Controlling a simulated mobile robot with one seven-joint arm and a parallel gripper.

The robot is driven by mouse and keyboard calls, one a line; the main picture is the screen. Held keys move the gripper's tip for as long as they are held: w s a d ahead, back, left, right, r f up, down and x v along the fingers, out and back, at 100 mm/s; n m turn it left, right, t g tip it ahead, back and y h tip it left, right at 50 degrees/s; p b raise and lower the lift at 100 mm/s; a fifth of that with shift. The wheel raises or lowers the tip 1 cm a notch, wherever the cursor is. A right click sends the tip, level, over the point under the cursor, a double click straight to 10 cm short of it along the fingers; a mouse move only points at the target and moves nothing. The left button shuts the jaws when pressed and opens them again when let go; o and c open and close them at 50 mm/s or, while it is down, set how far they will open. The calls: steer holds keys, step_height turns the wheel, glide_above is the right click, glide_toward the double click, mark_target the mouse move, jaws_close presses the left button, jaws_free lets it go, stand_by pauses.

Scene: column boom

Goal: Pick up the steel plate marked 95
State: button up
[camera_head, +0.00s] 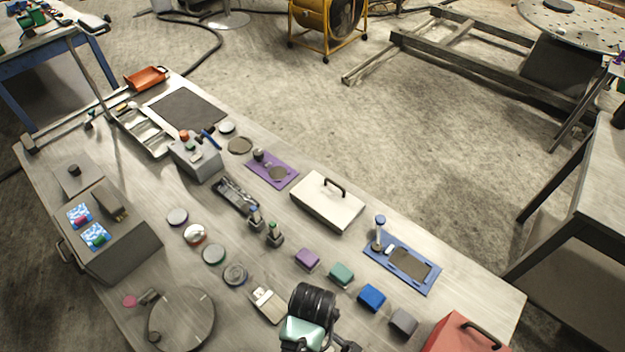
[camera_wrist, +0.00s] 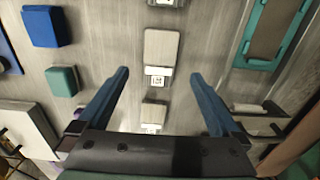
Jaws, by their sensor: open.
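In the wrist view, a flat grey-beige plate (camera_wrist: 161,48) with a small white label lies on the bench, beyond and between my fingertips. A second similar labelled plate (camera_wrist: 154,113) lies nearer, between my fingers. Part of a third (camera_wrist: 165,2) shows at the top edge. The label marks are too small to read, so I cannot tell which plate is 95. My gripper (camera_wrist: 160,76) is open, its two blue fingers apart with nothing held. In the head view, a pale plate-like piece (camera_head: 267,302) lies left of my arm, which hides part of the bench.
A blue block (camera_wrist: 44,26), a teal block (camera_wrist: 62,81) and a white box (camera_wrist: 28,122) lie left of my fingers. A teal-framed tray (camera_wrist: 258,62) is at right. In the head view, a round grey disc (camera_head: 185,318) and a red box (camera_head: 460,336) flank my arm.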

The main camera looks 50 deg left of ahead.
steer(key=shift+a+f+p, duration=0.15)
steer(key=shift+f+p, duration=0.3)
steer(key=shift+f, duration=2.7)
steer(key=shift+c, duration=0.2)
jaws_close()
